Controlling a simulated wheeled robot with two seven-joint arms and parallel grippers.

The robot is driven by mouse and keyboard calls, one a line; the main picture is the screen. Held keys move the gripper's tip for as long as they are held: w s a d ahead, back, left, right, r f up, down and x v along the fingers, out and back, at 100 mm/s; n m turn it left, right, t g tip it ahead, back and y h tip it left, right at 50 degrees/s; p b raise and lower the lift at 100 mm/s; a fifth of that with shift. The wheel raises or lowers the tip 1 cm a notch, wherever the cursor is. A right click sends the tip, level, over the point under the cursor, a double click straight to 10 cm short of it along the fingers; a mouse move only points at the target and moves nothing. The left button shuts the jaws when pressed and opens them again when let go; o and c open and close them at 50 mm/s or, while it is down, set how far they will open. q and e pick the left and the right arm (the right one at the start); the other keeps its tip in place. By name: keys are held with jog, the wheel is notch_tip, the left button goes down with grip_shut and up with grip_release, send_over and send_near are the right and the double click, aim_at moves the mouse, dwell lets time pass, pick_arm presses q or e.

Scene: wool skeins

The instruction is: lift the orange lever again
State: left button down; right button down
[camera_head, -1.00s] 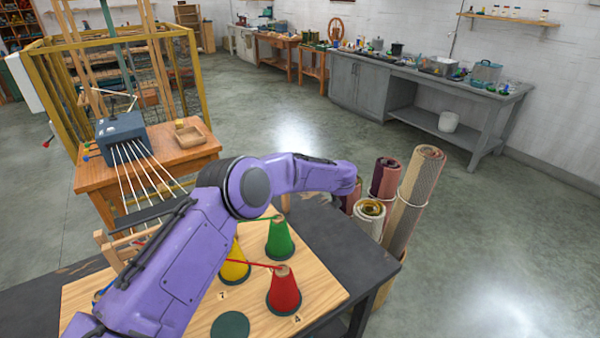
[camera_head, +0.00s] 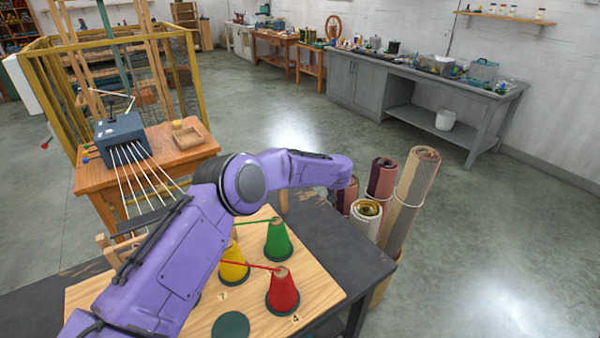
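A blue-grey box (camera_head: 121,133) stands on a wooden table at the left, with several white rods or cords running down from its front. Small coloured knobs (camera_head: 87,156) stick out at its left side, one of them reddish. I cannot make out an orange lever for certain. My purple arm comes in from the lower left, bends at a round joint and reaches right across the view. No gripper fingers show at its far end. My other arm does not show.
A red cone (camera_head: 283,292), a green cone (camera_head: 278,241) and a partly covered yellow cone (camera_head: 234,266) stand on a wooden board (camera_head: 322,290) on the dark table. Rolled textiles (camera_head: 410,200) stand beyond its right edge. A wooden tray (camera_head: 190,139) sits beside the box.

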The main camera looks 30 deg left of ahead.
pick_arm(q)
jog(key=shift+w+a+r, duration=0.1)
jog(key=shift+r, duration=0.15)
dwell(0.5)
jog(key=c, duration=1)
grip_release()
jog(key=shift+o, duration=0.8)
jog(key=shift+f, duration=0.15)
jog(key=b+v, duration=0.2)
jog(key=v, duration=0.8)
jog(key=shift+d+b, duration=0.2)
jog(key=shift+b, duration=0.15)
